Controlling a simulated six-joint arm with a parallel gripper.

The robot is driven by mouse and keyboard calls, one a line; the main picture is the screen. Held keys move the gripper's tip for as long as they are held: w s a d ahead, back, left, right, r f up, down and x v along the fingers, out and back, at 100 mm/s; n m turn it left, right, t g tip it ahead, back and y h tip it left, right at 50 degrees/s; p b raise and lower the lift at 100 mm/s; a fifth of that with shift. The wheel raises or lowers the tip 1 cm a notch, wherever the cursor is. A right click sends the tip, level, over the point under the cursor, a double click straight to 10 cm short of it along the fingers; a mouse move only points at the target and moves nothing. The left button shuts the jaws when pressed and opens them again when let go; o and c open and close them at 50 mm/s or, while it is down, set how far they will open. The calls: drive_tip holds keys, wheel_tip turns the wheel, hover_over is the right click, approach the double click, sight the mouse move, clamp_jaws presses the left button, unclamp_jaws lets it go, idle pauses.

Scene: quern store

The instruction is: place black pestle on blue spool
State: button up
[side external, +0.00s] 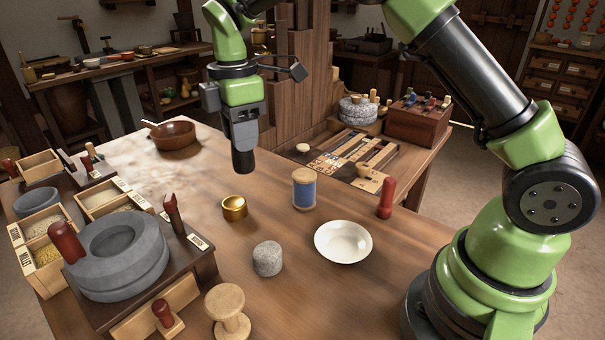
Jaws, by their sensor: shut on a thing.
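The blue spool (304,190) stands upright on the table, with pale wooden ends and blue thread around its middle. My gripper (243,138) hangs above the table, left of the spool and higher in the picture. It points down and is shut on a dark, round-ended thing that looks like the black pestle (243,162). The pestle hangs roughly upright, apart from the spool and above the brass cup. Its upper part is hidden by the gripper.
A brass cup (234,208), a grey stone (267,258) and a white bowl (343,242) surround the spool. A red peg (386,198) stands to its right. A stone quern (118,255) and an empty wooden spool (228,311) are at front left. A brown bowl (173,134) sits behind.

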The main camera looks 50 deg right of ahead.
drive_tip(key=s+d+r+m, duration=0.2)
drive_tip(key=d+m, duration=0.3)
drive_tip(key=d, duration=0.9)
hover_over(304, 174)
drive_tip(key=shift+f, duration=4.75)
drive_tip(key=shift+f, duration=0.15)
drive_tip(key=o, duration=0.9)
drive_tip(key=shift+o, duration=0.2)
